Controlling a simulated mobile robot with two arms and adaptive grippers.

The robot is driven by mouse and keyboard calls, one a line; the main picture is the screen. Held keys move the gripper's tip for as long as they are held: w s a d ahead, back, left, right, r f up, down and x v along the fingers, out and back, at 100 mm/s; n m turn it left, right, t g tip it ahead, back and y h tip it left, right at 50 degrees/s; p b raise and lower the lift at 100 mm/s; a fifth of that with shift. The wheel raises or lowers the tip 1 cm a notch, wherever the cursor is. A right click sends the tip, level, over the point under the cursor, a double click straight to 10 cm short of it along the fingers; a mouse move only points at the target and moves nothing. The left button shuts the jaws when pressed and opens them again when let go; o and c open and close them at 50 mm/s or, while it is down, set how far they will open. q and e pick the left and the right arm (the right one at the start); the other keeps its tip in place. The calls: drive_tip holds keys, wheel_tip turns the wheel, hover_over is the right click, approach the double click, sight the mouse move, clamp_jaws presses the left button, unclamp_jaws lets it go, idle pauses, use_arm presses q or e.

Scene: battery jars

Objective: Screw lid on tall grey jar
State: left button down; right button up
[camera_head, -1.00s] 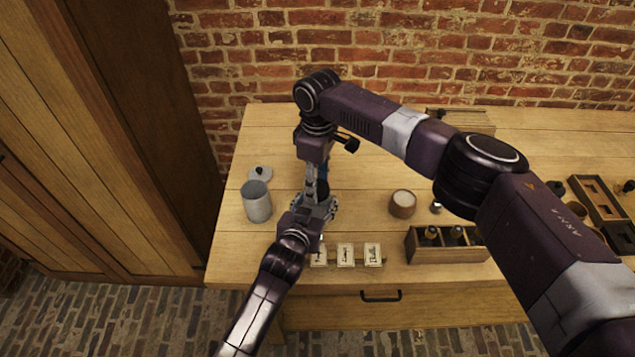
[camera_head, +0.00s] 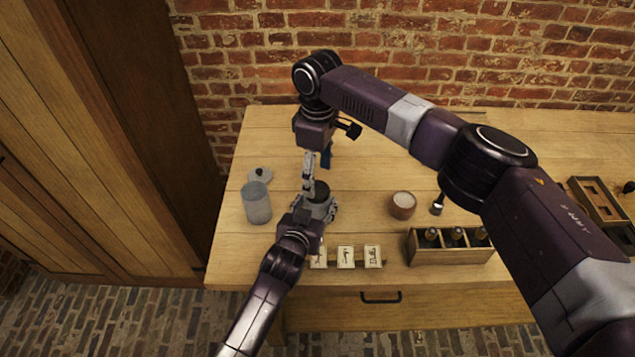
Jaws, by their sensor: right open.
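A grey jar (camera_head: 319,207) with a dark top (camera_head: 321,190) stands on the table, partly hidden by my grippers. My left gripper (camera_head: 322,212) is low around this jar and looks shut on it. My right gripper (camera_head: 308,188) points down, open, at the left side of the dark top; the small gap or contact there is hard to tell. A taller pale grey cylinder (camera_head: 257,204) stands apart to the left. A grey lid with a dark knob (camera_head: 260,175) lies behind that cylinder.
A round brown pot with white contents (camera_head: 402,205) stands to the right. A wooden rack of bottles (camera_head: 450,250) and small cards (camera_head: 346,257) are near the front edge. A blue thing (camera_head: 326,158) shows behind my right gripper. Trays (camera_head: 600,200) lie far right.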

wheel_tip(320, 180, up, 8)
idle(0.4)
use_arm(q)
drive_tip(key=c, duration=0.9)
unclamp_jaws()
drive_tip(key=shift+o, duration=0.2)
drive_tip(key=shift+s, duration=0.15)
drive_tip(key=v, duration=1.1)
drive_tip(key=shift+s+a, duration=0.2)
drive_tip(key=shift+s, duration=0.15)
